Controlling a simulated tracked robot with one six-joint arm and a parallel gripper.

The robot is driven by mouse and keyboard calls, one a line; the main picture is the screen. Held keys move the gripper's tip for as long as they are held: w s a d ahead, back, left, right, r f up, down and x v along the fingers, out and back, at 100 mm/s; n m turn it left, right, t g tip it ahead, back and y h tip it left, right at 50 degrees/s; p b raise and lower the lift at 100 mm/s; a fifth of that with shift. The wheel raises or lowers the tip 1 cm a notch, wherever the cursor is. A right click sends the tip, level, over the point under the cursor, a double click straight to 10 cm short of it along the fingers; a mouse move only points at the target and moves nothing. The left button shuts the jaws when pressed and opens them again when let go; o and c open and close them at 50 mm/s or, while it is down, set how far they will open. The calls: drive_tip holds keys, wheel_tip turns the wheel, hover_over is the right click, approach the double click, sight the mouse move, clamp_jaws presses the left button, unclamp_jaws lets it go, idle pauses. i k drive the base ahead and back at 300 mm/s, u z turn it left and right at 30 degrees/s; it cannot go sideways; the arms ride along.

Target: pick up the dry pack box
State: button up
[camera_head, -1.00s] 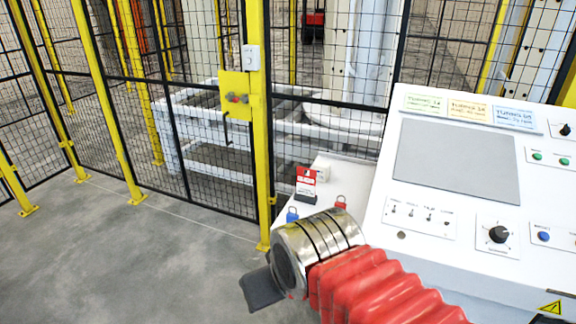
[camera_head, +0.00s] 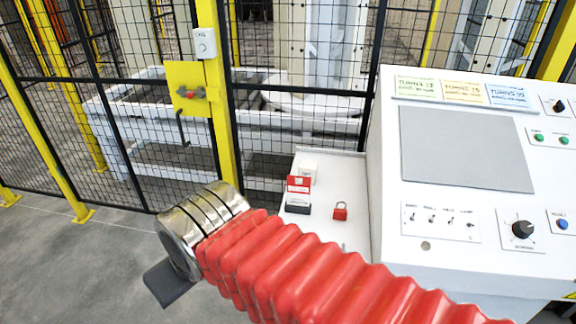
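A small white box (camera_head: 308,171) stands at the back of the white side shelf (camera_head: 345,180) beside the console. It may be the dry pack box, but its label is too small to read. A red and white card in a dark holder (camera_head: 298,194) stands in front of it and hides part of it. My gripper (camera_head: 168,284) shows only as a dark finger piece below the metal wrist, left of the shelf and apart from the box. The rest of it is hidden, so its opening does not show.
The white console (camera_head: 470,170) with screen, switches and knobs rises at right. A yellow post (camera_head: 215,100) and black mesh fence (camera_head: 130,130) stand behind. Grey floor (camera_head: 60,260) at left is clear.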

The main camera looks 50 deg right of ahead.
sight(308, 168)
drive_tip(key=z, duration=0.2)
drive_tip(key=i, duration=1.6)
drive_tip(key=z, duration=0.45)
